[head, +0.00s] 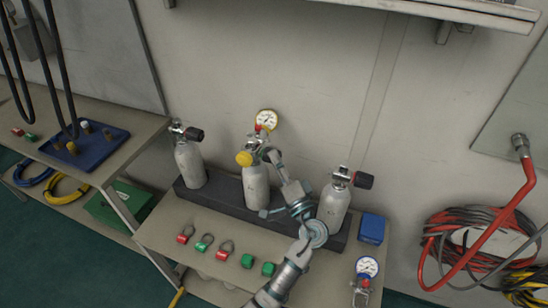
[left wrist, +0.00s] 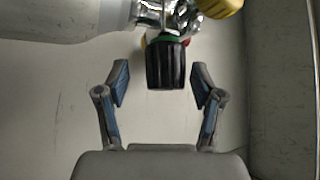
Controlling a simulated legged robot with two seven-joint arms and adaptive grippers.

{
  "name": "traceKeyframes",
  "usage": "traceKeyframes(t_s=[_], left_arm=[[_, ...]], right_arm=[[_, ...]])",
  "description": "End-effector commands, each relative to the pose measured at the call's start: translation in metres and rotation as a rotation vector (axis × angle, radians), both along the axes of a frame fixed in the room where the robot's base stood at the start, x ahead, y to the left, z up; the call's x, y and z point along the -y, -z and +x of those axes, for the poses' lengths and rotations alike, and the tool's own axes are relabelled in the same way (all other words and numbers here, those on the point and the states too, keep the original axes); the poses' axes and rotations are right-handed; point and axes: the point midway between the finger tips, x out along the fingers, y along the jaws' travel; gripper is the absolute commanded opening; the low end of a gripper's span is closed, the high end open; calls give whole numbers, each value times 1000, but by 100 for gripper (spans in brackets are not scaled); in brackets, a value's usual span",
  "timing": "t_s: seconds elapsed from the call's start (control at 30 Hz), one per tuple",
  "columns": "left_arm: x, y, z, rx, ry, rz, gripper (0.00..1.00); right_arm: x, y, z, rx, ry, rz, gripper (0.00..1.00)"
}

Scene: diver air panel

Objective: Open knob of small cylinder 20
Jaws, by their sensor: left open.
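Three small grey cylinders stand in a dark rack: left (head: 190,165), middle (head: 256,187) and right (head: 333,208). No number can be read on them. The middle one carries a yellow cap (head: 244,158) and a gauge (head: 267,119). My left gripper (head: 269,154) is at its valve, covering the knob in the head view. In the left wrist view, a black ribbed knob (left wrist: 165,65) sits between the open, blue-padded fingers, with a gap on each side. The cylinder body (left wrist: 60,20) and yellow cap (left wrist: 222,6) show above. My right gripper is not in view.
Red and green shackles and green blocks (head: 247,261) lie on the bench front. A blue box (head: 372,229) and a loose gauge (head: 367,267) are at right. A blue tray (head: 88,146) is on the left bench. Red hoses (head: 465,240) hang at far right.

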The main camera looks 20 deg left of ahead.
Motion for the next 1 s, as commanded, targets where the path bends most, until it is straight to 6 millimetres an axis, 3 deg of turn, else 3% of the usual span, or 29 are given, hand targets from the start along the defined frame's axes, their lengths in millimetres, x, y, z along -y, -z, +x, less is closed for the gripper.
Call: traceKeyframes(t_s=[0.43, 1.0], left_arm=[[61, 36, -54, -7, 0, -6, 67], [70, 43, -61, -11, 9, -8, 66]], right_arm=[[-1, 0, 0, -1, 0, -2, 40], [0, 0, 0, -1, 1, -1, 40]])
